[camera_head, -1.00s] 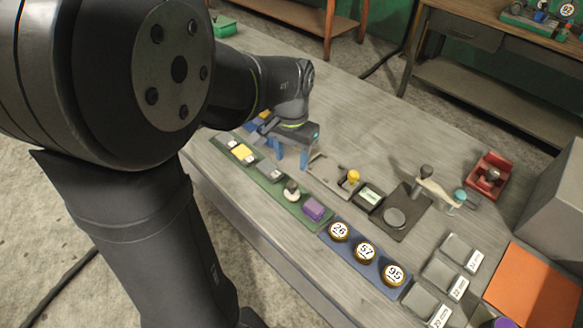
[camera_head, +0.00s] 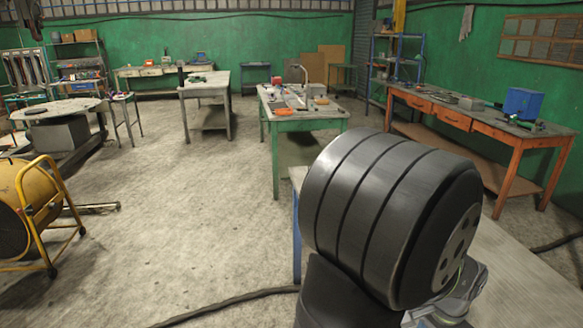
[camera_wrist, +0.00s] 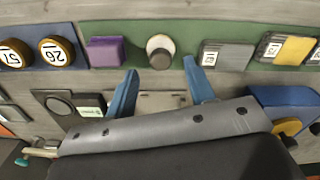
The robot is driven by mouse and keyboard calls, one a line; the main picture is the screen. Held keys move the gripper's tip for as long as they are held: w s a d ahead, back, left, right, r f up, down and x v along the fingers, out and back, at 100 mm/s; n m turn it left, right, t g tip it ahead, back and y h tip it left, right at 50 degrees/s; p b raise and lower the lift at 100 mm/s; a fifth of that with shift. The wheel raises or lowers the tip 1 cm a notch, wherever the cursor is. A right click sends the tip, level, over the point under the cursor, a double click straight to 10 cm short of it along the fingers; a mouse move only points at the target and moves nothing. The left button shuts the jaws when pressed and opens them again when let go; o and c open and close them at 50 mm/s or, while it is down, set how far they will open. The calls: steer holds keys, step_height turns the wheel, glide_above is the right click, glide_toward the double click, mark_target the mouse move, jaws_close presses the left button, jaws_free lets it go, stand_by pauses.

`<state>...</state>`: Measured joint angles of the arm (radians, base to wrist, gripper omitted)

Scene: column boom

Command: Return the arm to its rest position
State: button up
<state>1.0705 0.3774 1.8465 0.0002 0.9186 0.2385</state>
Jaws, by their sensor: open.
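My gripper (camera_wrist: 160,90) shows in the wrist view with two blue fingers spread apart and nothing between them. It is over the workbench, close to a green strip (camera_wrist: 225,32) of parts. Just beyond the fingertips a white and dark knob (camera_wrist: 160,50) stands on the strip. A purple block (camera_wrist: 104,51) is to its left. In the head view my own arm fills the lower right and hides most of the near bench (camera_head: 520,275); the gripper is not seen there.
In the wrist view, numbered round pieces (camera_wrist: 57,51) sit at upper left, grey and yellow blocks (camera_wrist: 292,49) at upper right, and a blue part (camera_wrist: 283,104) at right. In the head view, open floor (camera_head: 170,240) lies left, with a yellow drum fan (camera_head: 30,205) and a cable (camera_head: 225,303).

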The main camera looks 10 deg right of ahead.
step_height(320, 180, down, 5)
steer(key=shift+f, duration=0.1)
step_height(320, 180, up, 3)
steer(key=shift+f, duration=0.1)
steer(key=shift+r, duration=0.75)
